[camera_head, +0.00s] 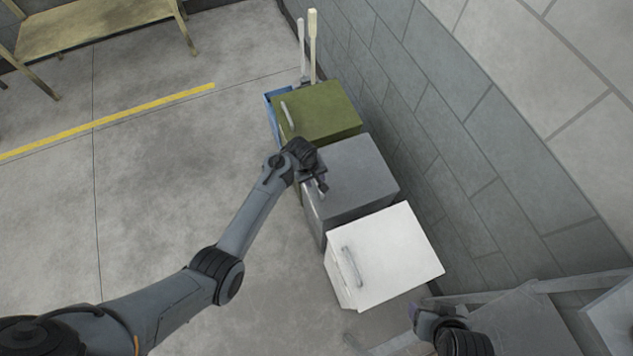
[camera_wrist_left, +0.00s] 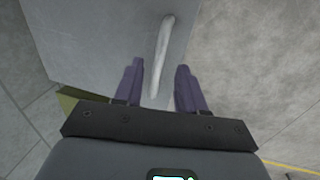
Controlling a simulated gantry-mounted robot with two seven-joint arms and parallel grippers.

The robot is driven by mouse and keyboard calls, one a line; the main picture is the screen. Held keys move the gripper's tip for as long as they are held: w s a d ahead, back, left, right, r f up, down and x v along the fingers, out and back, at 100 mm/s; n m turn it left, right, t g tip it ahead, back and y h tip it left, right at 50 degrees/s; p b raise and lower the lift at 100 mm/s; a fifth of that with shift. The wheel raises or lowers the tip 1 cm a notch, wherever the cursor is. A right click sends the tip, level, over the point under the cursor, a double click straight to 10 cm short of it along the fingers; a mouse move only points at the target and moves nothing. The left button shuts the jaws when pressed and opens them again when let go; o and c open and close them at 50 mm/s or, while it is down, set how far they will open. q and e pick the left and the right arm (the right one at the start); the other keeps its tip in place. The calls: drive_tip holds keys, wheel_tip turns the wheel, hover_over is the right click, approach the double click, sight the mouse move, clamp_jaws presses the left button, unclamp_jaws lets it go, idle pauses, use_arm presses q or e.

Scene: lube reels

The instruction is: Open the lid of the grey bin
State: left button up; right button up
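The grey bin (camera_head: 355,180) stands in a row between a green bin and a white bin, against the wall. Its flat lid is down. My left gripper (camera_head: 318,187) is over the lid's near left edge, by the handle. In the left wrist view the pale bar handle (camera_wrist_left: 162,55) of the grey lid (camera_wrist_left: 90,40) runs up between the two purple fingers of the open left gripper (camera_wrist_left: 158,85). The fingers stand apart from the bar on both sides. My right gripper (camera_head: 428,312) is low at the right, away from the bins; its fingers are too small to judge.
The green bin (camera_head: 325,112) and the white bin (camera_head: 390,262) flank the grey one closely. Long pale handles (camera_head: 312,45) stand behind the green bin. A block wall (camera_head: 440,130) rises to the right. The floor (camera_head: 150,190) on the left is open. A wooden table (camera_head: 95,28) is far left.

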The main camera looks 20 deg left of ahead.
sight(317, 184)
use_arm(q)
drive_tip(key=shift+w+d+f+b, duration=0.1)
drive_tip(key=shift+d+f+b, duration=0.1)
drive_tip(key=shift+f, duration=0.7)
drive_tip(key=shift+w+d+f+b, duration=0.1)
drive_tip(key=shift+f+b, duration=0.1)
drive_tip(key=shift+f, duration=0.65)
clamp_jaws()
